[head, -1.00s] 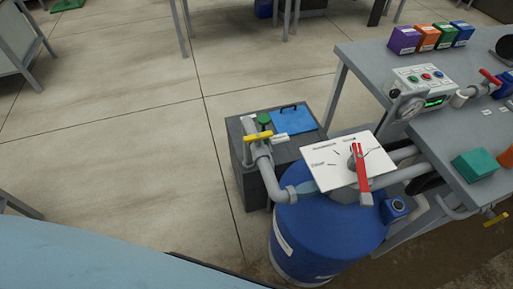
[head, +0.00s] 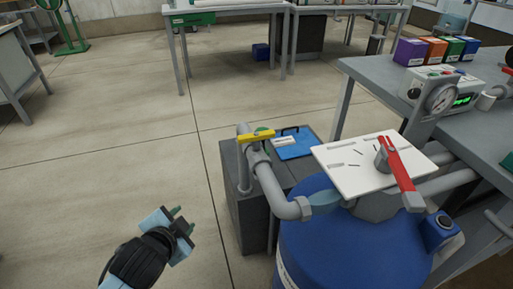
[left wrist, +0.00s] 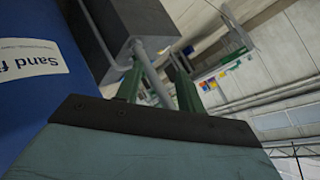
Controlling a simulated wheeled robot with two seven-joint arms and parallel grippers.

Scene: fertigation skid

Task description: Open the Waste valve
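A yellow-handled valve (head: 257,137) sits on a grey pipe (head: 268,183) above a dark grey box. Its handle lies roughly level, across the picture. A red lever (head: 401,174) stands on a white plate (head: 340,155) on top of the blue tank (head: 345,240). Lettering by both is too small to read, so I cannot tell which is marked Waste. My left gripper (head: 180,217) is in front and left of the box, apart from both valves. Its green fingers are apart and empty, as the left wrist view (left wrist: 158,75) also shows. My right gripper is not in view.
The dark grey box (head: 250,210) has a blue panel (head: 295,143) on top. In the left wrist view the blue tank (left wrist: 35,105) bears a label starting "Sand". A grey bench (head: 365,75) stands at right with a gauge (head: 440,98). The floor at left is clear.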

